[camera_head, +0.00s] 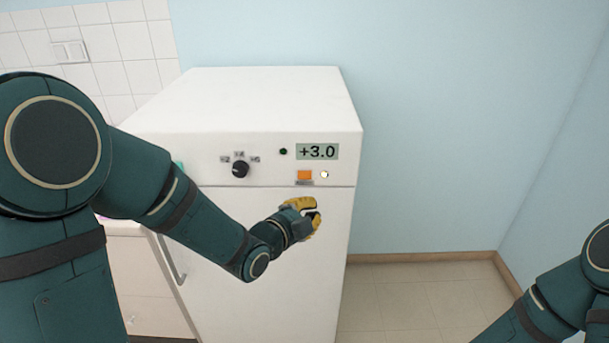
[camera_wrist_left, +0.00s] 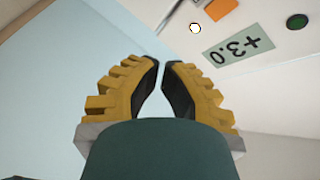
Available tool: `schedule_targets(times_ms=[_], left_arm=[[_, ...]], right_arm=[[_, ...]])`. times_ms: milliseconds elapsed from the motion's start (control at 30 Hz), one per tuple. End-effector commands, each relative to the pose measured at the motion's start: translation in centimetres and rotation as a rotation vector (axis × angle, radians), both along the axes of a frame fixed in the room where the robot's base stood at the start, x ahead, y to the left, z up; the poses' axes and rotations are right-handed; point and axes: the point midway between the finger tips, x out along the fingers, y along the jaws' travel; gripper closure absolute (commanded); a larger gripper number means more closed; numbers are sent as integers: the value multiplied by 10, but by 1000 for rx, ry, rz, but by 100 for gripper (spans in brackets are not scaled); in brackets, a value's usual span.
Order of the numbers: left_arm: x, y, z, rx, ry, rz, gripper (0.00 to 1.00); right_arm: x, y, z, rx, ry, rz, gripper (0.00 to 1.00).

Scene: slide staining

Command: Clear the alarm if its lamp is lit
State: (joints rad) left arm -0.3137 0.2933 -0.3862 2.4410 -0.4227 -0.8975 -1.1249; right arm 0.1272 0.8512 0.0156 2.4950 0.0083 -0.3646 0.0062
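The white cabinet (camera_head: 255,100) carries a control panel on its upper front. A +3.0 display (camera_head: 317,152) has a small dark green round lamp (camera_head: 283,151) on its left, which looks unlit. Below are an orange square button (camera_head: 304,175) and a small bright white round spot (camera_head: 324,174); I cannot tell whether that spot is a lit lamp. The label under the button is too small to read. My left gripper (camera_head: 314,211) is just below the panel, apart from the button. In the left wrist view its fingertips (camera_wrist_left: 161,66) almost meet, with nothing between them. My right gripper is out of view.
A black knob (camera_head: 240,169) with numbered marks is on the panel's left. A door handle (camera_head: 172,260) runs down the cabinet's left edge. A wall switch (camera_head: 69,52) is on the tiles at far left. Floor (camera_head: 420,300) is clear right of the cabinet.

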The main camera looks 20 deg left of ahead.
Motion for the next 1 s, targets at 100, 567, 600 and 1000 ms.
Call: schedule_targets(times_ms=[100, 567, 600, 1000], left_arm=[[14, 5, 1, 3, 1, 1, 100], [66, 19, -1, 0, -2, -1, 100], [69, 20, -1, 0, -2, -1, 100], [76, 22, 0, 0, 1, 0, 100]], right_arm=[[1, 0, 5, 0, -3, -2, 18], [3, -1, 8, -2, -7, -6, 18], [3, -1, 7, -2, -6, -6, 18], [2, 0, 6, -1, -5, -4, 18]])
